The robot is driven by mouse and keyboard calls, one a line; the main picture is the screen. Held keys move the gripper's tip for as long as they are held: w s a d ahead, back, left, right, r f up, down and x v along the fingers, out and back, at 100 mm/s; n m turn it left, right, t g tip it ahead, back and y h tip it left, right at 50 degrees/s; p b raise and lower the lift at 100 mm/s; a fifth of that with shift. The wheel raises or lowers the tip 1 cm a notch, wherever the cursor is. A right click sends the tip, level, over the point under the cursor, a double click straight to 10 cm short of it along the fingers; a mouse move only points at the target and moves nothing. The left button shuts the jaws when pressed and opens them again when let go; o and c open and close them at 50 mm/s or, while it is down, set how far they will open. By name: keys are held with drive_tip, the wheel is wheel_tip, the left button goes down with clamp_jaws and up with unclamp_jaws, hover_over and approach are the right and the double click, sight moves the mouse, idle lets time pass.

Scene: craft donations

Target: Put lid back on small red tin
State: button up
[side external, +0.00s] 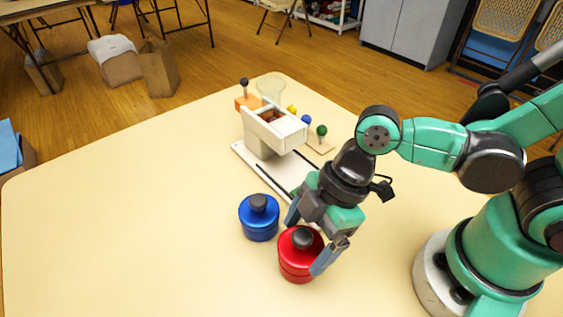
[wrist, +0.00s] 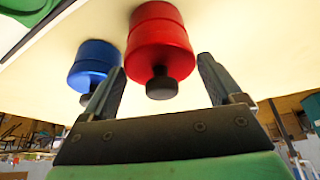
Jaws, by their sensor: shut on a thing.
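The red tin (side external: 299,267) stands upright near the front of the table, and it also shows in the wrist view (wrist: 155,20). Its red lid (wrist: 160,55) with a black knob (wrist: 161,84) is on top of the tin. I see no clear gap between lid and body, but cannot tell if it is fully seated. The fingers (wrist: 162,66) flank the lid and knob in the wrist view. Part of the tin's right side is hidden by a finger.
A blue tin (side external: 259,222) with a black knob stands close to the left of the red one. Behind are a white and wooden machine (side external: 273,131), a clear cup (side external: 271,90) and pegs with coloured balls (side external: 306,121). The table's left side is clear.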

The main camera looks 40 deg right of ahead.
idle(0.3)
drive_tip(key=o, duration=1)
drive_tip(key=shift+r, duration=0.1)
drive_tip(key=shift+r, duration=3.4)
clamp_jaws()
